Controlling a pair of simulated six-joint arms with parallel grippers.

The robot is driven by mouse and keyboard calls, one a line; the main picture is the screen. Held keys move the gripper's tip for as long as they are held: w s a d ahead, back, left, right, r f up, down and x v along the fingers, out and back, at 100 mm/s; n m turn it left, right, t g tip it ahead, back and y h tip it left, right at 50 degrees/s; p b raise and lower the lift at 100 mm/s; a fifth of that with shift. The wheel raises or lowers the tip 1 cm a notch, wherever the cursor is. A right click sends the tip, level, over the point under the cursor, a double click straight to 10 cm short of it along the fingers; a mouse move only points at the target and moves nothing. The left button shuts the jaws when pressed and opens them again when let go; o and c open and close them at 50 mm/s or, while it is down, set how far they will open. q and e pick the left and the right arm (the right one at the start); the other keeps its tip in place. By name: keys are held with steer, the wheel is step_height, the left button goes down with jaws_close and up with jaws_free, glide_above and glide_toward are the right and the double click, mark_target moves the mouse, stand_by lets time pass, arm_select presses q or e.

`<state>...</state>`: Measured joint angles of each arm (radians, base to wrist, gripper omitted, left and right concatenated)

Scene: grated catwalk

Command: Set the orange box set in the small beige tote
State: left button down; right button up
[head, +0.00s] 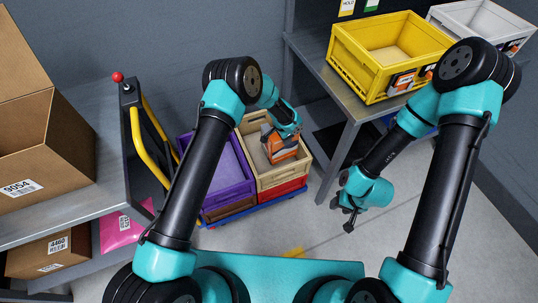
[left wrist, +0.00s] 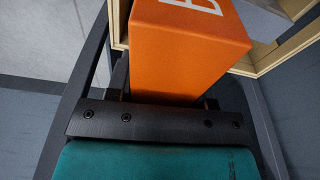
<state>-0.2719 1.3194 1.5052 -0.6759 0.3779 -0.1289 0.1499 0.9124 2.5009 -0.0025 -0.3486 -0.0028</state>
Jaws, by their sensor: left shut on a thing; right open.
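The orange box set (head: 281,150) is in my left gripper (head: 276,133), at the small beige tote (head: 285,176) in the head view. It looks to be over or inside the tote's opening; its exact height is hard to tell. In the left wrist view the orange box set (left wrist: 185,50) fills the space between the dark fingers, with a white letter on its top face. The beige tote's rim (left wrist: 285,45) shows just beyond it. My right gripper (head: 346,212) is open and empty, low over the floor to the right of the totes.
A purple tote (head: 216,178) stands left of the beige one. A yellow crate (head: 376,85) and a grey crate (head: 478,22) sit on the right bench. Cardboard boxes (head: 30,135) are on the left bench. A yellow-handled cart (head: 155,140) stands beside it.

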mark_target(279, 154)
arm_select(q)
steer(key=f, duration=0.1)
steer(key=a+f, duration=0.1)
steer(key=s+f, duration=0.1)
steer(key=shift+a+m, duration=0.35)
steer(key=shift+m, duration=0.05)
steer(key=shift+f, duration=3.1)
steer(key=shift+f, duration=2)
steer(key=c, duration=0.8)
jaws_free()
